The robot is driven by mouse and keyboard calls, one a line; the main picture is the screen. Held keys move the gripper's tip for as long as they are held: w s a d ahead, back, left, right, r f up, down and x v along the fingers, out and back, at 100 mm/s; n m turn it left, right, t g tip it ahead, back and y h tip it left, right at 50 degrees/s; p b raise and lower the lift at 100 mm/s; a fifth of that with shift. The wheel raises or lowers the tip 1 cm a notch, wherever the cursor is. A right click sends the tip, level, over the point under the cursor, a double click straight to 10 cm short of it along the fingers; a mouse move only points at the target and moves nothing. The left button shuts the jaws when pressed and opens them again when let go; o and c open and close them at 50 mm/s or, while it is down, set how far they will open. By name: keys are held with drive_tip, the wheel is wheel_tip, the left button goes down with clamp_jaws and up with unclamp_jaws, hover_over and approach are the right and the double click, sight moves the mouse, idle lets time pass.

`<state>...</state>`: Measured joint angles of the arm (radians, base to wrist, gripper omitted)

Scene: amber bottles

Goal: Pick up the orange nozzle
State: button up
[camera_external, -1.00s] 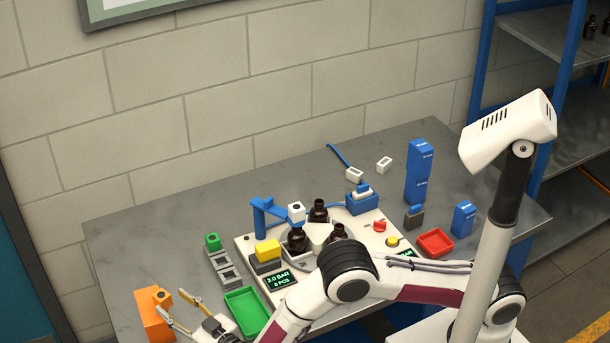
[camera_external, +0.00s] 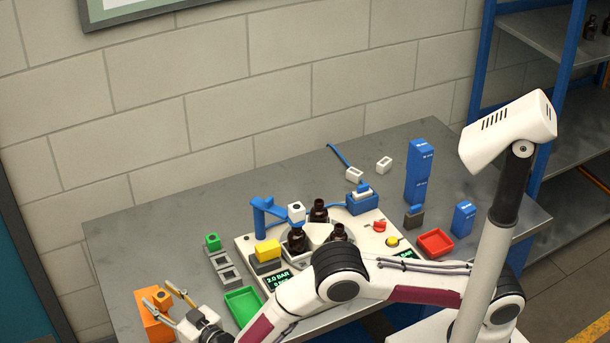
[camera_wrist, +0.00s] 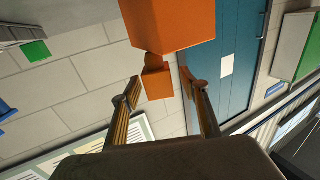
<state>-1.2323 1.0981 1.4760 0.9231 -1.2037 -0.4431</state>
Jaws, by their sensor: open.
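The orange nozzle (camera_external: 161,297) is a small orange piece at the top of a larger orange block (camera_external: 155,326) at the table's left end. My gripper (camera_external: 158,296) is open, with one finger on each side of the nozzle in the external view. In the wrist view the nozzle (camera_wrist: 156,80) shows between the two fingers of my gripper (camera_wrist: 160,88), nearer the left one. The large orange block (camera_wrist: 172,22) fills the top middle there. I see gaps beside the nozzle and no clear contact. My gripper hides part of the block in the external view.
A green tray (camera_external: 244,305) and grey blocks (camera_external: 228,273) with a green piece stand right of my gripper. A white station (camera_external: 300,258) with dark bottles lies beyond. A red tray (camera_external: 436,243) is farther right. The table behind the orange block is clear.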

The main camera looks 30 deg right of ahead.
sight(161, 295)
drive_tip(key=c, duration=1.2)
drive_tip(key=shift+r, duration=0.15)
drive_tip(key=shift+r, duration=4.85)
